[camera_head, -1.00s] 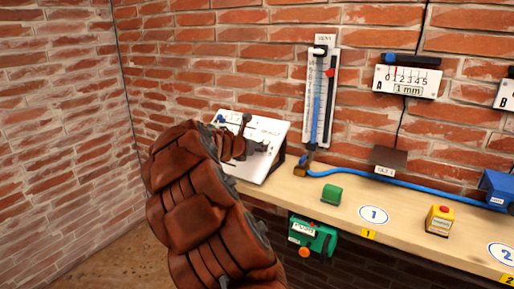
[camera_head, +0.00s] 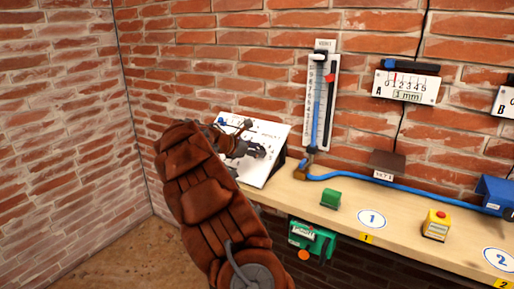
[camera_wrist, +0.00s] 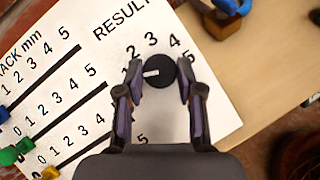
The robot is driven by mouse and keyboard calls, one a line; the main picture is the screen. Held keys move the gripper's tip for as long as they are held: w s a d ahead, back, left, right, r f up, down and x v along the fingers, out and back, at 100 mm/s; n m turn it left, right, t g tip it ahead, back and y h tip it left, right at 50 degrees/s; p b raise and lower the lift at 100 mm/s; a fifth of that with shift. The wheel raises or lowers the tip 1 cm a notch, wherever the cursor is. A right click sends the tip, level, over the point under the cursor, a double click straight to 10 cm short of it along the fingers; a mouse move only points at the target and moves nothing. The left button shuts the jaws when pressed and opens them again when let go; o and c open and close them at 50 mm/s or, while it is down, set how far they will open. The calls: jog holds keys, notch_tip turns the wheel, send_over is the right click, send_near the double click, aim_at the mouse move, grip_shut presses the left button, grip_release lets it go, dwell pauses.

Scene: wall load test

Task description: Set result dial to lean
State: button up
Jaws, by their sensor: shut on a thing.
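The result dial (camera_wrist: 163,70) is a round black knob with a white pointer mark on a white panel (camera_wrist: 205,105) lettered RESULT. Numerals 2 to 5 show around it; I see no word "lean". The white mark points left in the wrist view, towards a part of the scale partly hidden by a finger. My gripper (camera_wrist: 159,75) has one finger on each side of the knob and is shut on it. In the head view the tilted panel (camera_head: 272,135) stands at the bench's left end, with my arm covering its lower left.
The panel also has several slider tracks with blue (camera_wrist: 3,114), green (camera_wrist: 10,155) and yellow (camera_wrist: 50,173) knobs. A tall wall gauge with blue tube (camera_head: 320,100), a green block (camera_head: 331,197) and a yellow box with red button (camera_head: 436,224) are to the right.

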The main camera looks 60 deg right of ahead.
jog(key=m+y+p, duration=0.1)
jog(key=m, duration=0.1)
jog(key=m+g+p, duration=0.1)
jog(key=m, duration=0.1)
jog(key=m+g+y+p, duration=0.1)
jog(key=m, duration=0.1)
jog(key=shift+w+d+r+y, duration=0.1)
jog(key=shift+w+r+y, duration=0.05)
jog(key=shift+w+y, duration=0.15)
jog(key=shift+d+m+g+y+p, duration=0.1)
jog(key=shift+m+g+y+p, duration=0.15)
jog(key=shift+m+y+p, duration=0.55)
jog(key=shift+d+m+g+y+p, duration=0.1)
jog(key=shift+m+g+y+p, duration=0.3)
jog(key=shift+m, duration=0.8)
jog(key=o, duration=1.1)
jog(key=shift+o, duration=0.2)
jog(key=shift+a+r, duration=0.1)
jog(key=v, duration=0.7)
